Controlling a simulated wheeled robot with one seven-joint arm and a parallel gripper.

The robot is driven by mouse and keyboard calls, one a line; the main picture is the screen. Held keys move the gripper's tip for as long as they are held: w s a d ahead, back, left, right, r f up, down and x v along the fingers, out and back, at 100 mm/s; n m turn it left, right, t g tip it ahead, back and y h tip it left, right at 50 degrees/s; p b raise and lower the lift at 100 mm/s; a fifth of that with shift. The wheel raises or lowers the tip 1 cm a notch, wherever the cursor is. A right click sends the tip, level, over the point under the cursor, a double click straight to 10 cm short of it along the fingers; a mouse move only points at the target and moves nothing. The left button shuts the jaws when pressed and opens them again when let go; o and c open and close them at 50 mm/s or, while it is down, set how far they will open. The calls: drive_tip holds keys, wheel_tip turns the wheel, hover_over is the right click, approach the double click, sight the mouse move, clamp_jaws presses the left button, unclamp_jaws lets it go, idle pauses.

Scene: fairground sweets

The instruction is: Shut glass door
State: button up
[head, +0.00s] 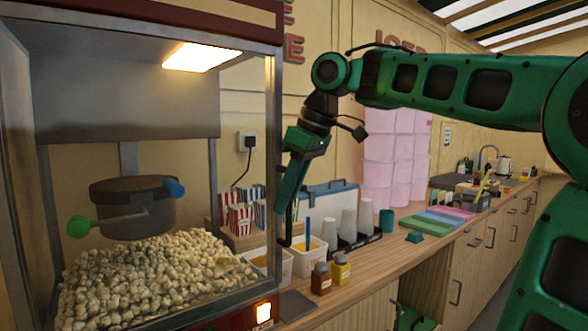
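A popcorn machine with a red top fills the left of the head view, its cabinet glazed in metal frames. I see no clear outline of the glass door, so I cannot tell whether it stands open or shut. The metal corner post (272,170) is at the cabinet's right edge. Inside are a dark kettle (133,212) with a green-knobbed handle and a heap of popcorn (150,278). My gripper (287,226) points down just right of the post, seemingly apart from it. I see it edge-on, so its opening is unclear. Nothing shows held in it.
A wooden counter (372,262) runs back to the right. On it are striped popcorn boxes (238,220), white tubs (308,258), two small jars (321,279), stacked cups (348,226) and coloured mats (425,224).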

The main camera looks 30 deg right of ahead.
drive_tip(key=v, duration=1)
drive_tip(key=shift+r, duration=0.25)
drive_tip(key=shift+s, duration=0.1)
drive_tip(key=shift+f, duration=0.1)
idle(0.5)
drive_tip(key=s+d+f+m+g+h, duration=0.1)
drive_tip(key=s+d+f+m, duration=0.2)
drive_tip(key=s+f, duration=0.4)
drive_tip(key=s+d+f+m+g, duration=0.1)
drive_tip(key=s+d+f+m, duration=0.2)
drive_tip(key=f, duration=1.5)
drive_tip(key=s+d+f+m+g+h, duration=0.1)
drive_tip(key=s+d+f+m, duration=0.1)
drive_tip(key=s+f+m, duration=0.5)
drive_tip(key=s+f, duration=0.4)
drive_tip(key=f, duration=0.2)
drive_tip(key=shift+d+f+m+h, duration=0.3)
drive_tip(key=shift+d+f, duration=0.1)
